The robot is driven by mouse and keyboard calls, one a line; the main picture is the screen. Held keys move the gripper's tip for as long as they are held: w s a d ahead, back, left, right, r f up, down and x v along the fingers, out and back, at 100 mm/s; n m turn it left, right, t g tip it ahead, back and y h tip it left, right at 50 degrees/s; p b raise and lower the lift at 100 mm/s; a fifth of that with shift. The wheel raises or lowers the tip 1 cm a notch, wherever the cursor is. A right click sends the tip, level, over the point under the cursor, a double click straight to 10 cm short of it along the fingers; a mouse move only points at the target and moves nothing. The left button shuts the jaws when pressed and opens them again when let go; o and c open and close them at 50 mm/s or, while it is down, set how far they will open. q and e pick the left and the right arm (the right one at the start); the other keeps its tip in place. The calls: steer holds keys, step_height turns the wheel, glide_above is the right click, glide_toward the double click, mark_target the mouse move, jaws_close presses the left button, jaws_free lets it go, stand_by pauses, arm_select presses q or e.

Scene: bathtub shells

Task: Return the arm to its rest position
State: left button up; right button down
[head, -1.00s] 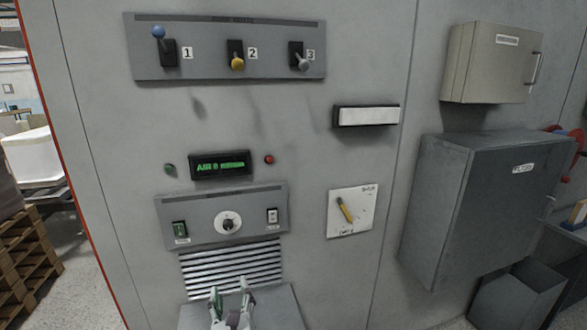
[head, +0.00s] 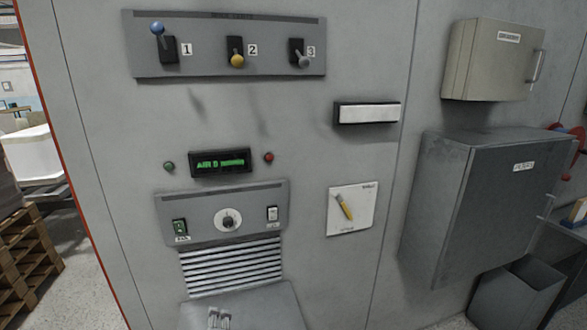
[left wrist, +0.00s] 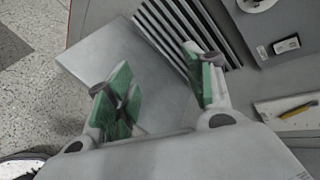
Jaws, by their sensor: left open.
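My left gripper (left wrist: 155,78) is open and empty in the left wrist view, its green-padded fingers apart over a grey sloping shelf and beside the louvred vent. In the head view only the tips of my left gripper (head: 219,317) show at the bottom edge, in front of the grey shelf (head: 265,308) below the vent (head: 232,267). No object is between the fingers. My right gripper is in neither view.
The grey cabinet front carries a lever panel (head: 228,68), with blue lever 1 up and levers 2 and 3 down. Below are a lit green display (head: 220,162) and a switch panel (head: 222,214) with a knob. Grey boxes (head: 490,205) jut out at right.

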arm_select(q)
steer(key=s+a+f+n+g+h, duration=0.1)
steer(key=s+f+n+g+h, duration=0.1)
steer(key=s+f+n+g, duration=0.4)
steer(key=s+a+f+n+g+h, duration=0.25)
steer(key=s+f+n, duration=0.25)
steer(key=s+n, duration=0.5)
step_height(320, 180, down, 36)
steer(key=s+n+b, duration=0.1)
steer(key=s+b, duration=0.1)
steer(key=s+a+f+g+b, duration=0.1)
steer(key=s+f, duration=0.9)
steer(key=s, duration=0.1)
steer(key=s+a+f+g+b, duration=0.1)
steer(key=s+a+f, duration=0.1)
steer(key=s+f, duration=0.9)
steer(key=shift+a+f, duration=0.15)
steer(key=shift+a, duration=0.1)
steer(key=shift+s, duration=0.1)
